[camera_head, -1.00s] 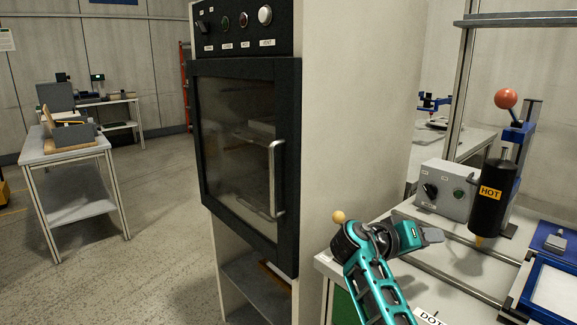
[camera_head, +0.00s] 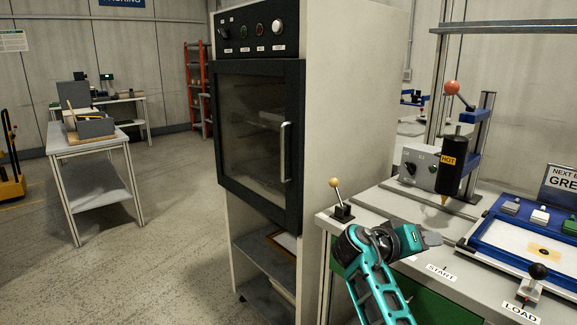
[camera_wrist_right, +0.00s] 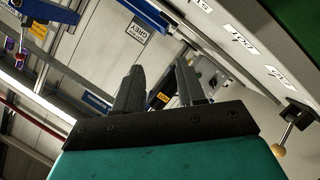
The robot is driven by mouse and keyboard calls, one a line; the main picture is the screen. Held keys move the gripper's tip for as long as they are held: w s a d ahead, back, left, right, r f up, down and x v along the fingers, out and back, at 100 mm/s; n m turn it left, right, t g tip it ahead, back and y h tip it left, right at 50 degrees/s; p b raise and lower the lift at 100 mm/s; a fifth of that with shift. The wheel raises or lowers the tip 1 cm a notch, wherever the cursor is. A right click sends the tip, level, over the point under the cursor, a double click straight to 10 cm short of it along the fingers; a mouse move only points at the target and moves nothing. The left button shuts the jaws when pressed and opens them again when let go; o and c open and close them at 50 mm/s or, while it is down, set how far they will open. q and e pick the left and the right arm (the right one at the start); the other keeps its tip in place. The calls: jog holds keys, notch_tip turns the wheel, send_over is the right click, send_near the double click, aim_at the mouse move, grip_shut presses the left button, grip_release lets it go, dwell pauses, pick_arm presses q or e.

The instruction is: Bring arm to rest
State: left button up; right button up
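My right arm, teal and black, comes in from the bottom of the head view. Its gripper (camera_head: 430,239) points to the right over the front of the workbench (camera_head: 395,208). In the right wrist view the two grey fingers (camera_wrist_right: 160,70) stand apart with nothing between them. A lever with a tan ball knob (camera_head: 336,192) stands at the bench's left corner, left of the gripper and apart from it. My left gripper is not in view.
A black HOT cylinder (camera_head: 451,165) hangs from a post with a red ball. A grey control box (camera_head: 420,168) stands beside it. A blue-framed tray (camera_head: 482,242) lies right. A tall oven cabinet (camera_head: 262,145) stands left of the bench. The floor further left is mostly clear.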

jog(key=s+a+f+n+t+y+p, duration=0.1)
jog(key=s+a+f+n+y, duration=0.25)
jog(key=f, duration=0.75)
jog(key=s+f+n+t+y+p, duration=0.1)
jog(key=s+f+n+t+y, duration=0.1)
jog(key=s+f+y, duration=0.6)
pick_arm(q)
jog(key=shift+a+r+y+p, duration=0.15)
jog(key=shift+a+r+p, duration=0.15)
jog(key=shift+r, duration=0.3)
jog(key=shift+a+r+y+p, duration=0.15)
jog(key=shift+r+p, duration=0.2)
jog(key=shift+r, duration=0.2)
pick_arm(e)
jog(key=s+a+f+y, duration=0.2)
jog(key=s+a, duration=0.1)
jog(key=s, duration=0.5)
jog(key=s+a+f+t+y, duration=0.1)
jog(key=s+a+f+y, duration=0.1)
jog(key=s, duration=0.6)
jog(key=shift+s+a, duration=0.4)
jog(key=shift+a, duration=0.15)
